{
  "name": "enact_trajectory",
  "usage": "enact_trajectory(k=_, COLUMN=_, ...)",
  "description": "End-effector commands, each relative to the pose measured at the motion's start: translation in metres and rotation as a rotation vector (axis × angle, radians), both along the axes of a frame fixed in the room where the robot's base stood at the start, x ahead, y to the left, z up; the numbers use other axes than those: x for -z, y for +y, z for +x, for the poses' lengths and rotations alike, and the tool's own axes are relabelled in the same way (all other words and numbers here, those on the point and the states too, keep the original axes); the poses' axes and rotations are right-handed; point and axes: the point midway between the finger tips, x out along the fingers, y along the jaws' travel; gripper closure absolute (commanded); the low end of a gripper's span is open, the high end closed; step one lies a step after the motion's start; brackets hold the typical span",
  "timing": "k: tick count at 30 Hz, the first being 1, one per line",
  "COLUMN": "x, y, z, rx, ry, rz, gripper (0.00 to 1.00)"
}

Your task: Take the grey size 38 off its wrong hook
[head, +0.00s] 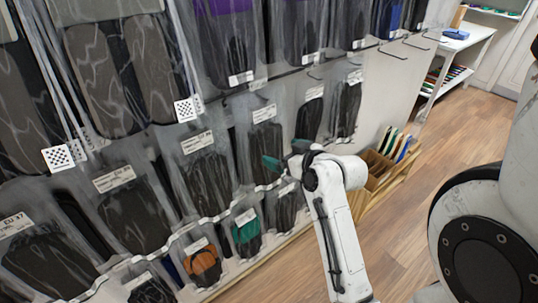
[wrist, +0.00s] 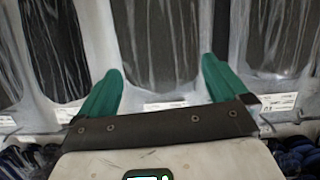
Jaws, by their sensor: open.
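My gripper (head: 284,155) is in front of the wall of hanging bagged insoles in the head view. Its green fingers stand apart and empty in the wrist view (wrist: 162,65). Between and beyond them hangs a dark grey insole packet (wrist: 168,35) in a clear bag; I cannot tell whether they touch it. In the head view a dark grey packet (head: 266,143) with a white label hangs just behind the fingers. Several similar grey packets hang around it. The size labels near my gripper are too small to read, so I cannot tell which is size 38.
An orange packet (head: 203,266) and a green packet (head: 246,232) hang in the lower row. Empty hooks (head: 392,52) stick out at upper right. A wooden rack (head: 378,170) of upright items and a white shelf table (head: 455,62) stand right. The floor at right is clear.

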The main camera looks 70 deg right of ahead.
Motion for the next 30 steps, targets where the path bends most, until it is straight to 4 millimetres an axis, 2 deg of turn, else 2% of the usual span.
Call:
enact_trajectory(k=12, x=0.015, y=-0.027, z=0.037, rx=-0.001, ry=0.001, rz=0.001, gripper=0.0)
enact_trajectory(k=22, x=0.018, y=-0.03, z=0.041, rx=0.0, ry=0.0, rz=0.0, gripper=0.0)
enact_trajectory(k=30, x=0.018, y=-0.029, z=0.041, rx=0.0, ry=0.001, rz=0.001, gripper=0.26)
